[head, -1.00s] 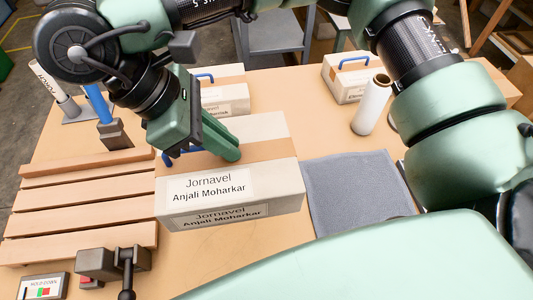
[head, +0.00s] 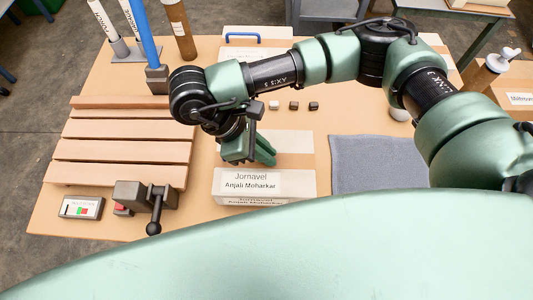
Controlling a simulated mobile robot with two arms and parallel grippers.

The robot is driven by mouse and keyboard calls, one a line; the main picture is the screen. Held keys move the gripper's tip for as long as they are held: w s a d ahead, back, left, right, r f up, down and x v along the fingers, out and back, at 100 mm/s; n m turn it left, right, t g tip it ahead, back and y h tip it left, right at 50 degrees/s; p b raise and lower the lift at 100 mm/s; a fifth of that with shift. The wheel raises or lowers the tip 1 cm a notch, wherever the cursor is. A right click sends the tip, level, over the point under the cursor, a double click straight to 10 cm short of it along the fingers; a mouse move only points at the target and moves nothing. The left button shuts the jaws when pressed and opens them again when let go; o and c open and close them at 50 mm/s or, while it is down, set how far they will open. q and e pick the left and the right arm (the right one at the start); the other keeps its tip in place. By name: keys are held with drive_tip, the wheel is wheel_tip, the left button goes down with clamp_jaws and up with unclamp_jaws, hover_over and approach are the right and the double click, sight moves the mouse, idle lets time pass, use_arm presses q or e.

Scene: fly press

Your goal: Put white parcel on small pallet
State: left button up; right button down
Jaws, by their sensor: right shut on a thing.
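The white parcel (head: 297,184) carries a label reading "Jornavel Anjali Moharkar" and sits right of the small pallet, with a gap between them. The small pallet (head: 120,150) is a set of wooden slats on the left of the table. My right gripper (head: 262,153) reaches in from the right and is shut at the top left of the parcel. The gripper and wrist hide the grip point and part of the parcel's top. I cannot tell whether the parcel touches the table. My left gripper is not in view.
A grey mat (head: 378,163) lies right of the parcel. A clamp (head: 130,194) and a button box (head: 80,207) stand before the pallet. A blue post (head: 145,38) and brown tube (head: 180,28) stand behind it.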

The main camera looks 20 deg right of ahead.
wheel_tip(320, 180, down, 2)
drive_tip(key=shift+f, duration=0.15)
drive_tip(key=shift+f, duration=0.15)
drive_tip(key=c, duration=1.5)
unclamp_jaws()
